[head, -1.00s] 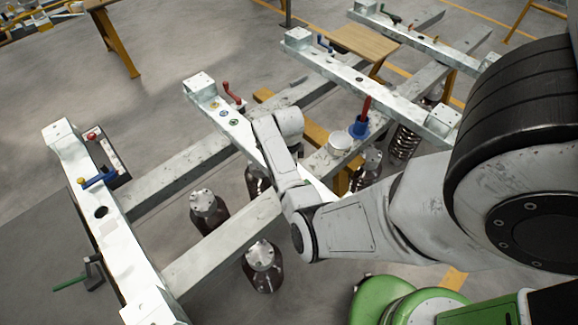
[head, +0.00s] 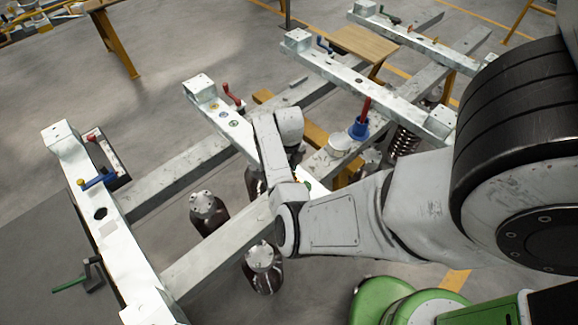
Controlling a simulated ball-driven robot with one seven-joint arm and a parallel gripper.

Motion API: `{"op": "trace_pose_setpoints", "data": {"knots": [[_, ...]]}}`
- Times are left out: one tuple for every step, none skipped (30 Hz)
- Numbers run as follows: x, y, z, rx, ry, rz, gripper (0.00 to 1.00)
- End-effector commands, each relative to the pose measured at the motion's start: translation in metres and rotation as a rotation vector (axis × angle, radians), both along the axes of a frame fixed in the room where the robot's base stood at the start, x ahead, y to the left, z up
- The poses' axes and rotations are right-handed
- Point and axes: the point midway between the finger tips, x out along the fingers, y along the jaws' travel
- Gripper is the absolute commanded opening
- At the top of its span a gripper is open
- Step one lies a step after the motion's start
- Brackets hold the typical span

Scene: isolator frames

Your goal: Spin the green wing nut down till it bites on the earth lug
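I cannot make out the green wing nut or the earth lug for certain. A small green spot (head: 307,186) shows on the middle pale beam (head: 240,133), right beside my wrist; it is too small to identify. My arm reaches in from the right and its end links lie over this beam. My gripper's fingers are hidden behind these links, so I see neither their opening nor anything between them.
A blue fitting with a red handle (head: 360,128) and a white round cap (head: 338,143) stand right of my wrist. Dark cylinders with pale caps (head: 203,206) sit below the beams. The left beam (head: 125,240) carries a blue lever (head: 98,180) and a green-handled clamp (head: 72,284).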

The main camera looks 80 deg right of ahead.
Motion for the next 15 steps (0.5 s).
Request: {"op": "trace_pose_setpoints", "data": {"knots": [[0.0027,-0.0009,0.0024,-0.003,-0.004,-0.043,0.0],[0.0027,-0.0011,0.0022,-0.004,-0.005,-0.073,0.0],[0.0029,-0.0013,0.0022,-0.003,-0.005,-0.111,0.0],[0.003,-0.0014,0.002,-0.003,-0.005,-0.14,0.0],[0.003,-0.0013,0.0016,-0.003,-0.005,-0.167,0.0],[0.003,-0.0015,0.0011,-0.004,-0.006,-0.206,0.0],[0.0031,-0.0017,0.0008,-0.003,-0.007,-0.236,0.0],[0.0033,-0.0015,0.0002,-0.002,-0.007,-0.263,0.0],[0.0033,-0.0016,-0.0006,-0.003,-0.008,-0.302,0.0],[0.0032,-0.0017,-0.001,-0.002,-0.008,-0.33,0.0],[0.0031,-0.0016,-0.0015,-0.002,-0.008,-0.356,0.0],[0.0029,-0.002,-0.0018,-0.002,-0.008,-0.389,0.0],[0.0025,-0.0022,-0.0019,-0.002,-0.008,-0.412,0.0],[0.0026,-0.0021,-0.0022,-0.001,-0.009,-0.434,0.0],[0.0025,-0.002,-0.0025,-0.001,-0.009,-0.461,0.0]]}}
